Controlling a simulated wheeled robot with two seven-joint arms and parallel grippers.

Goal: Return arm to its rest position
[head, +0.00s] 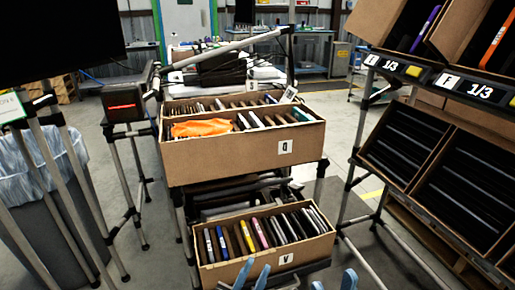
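My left gripper (253,276) shows only as two blue fingertips at the bottom edge, in front of the lower carton marked A. The tips stand apart with nothing seen between them. My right gripper (334,283) shows as two blue tips further right at the bottom edge, also apart and empty as far as I can see. The rest of both arms is out of view. The lower carton (290,259) holds a row of thin upright items in several colours. The upper carton (228,159), marked D, holds thin items and a crumpled orange piece (201,128).
A tilted rack of cartons (436,170) with dark items stands at right. A grey bin with a clear liner (40,160) and metal poles stand at left. A small dark box with a red display (124,104) stands beside the cart. Grey floor (385,262) shows between cart and rack.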

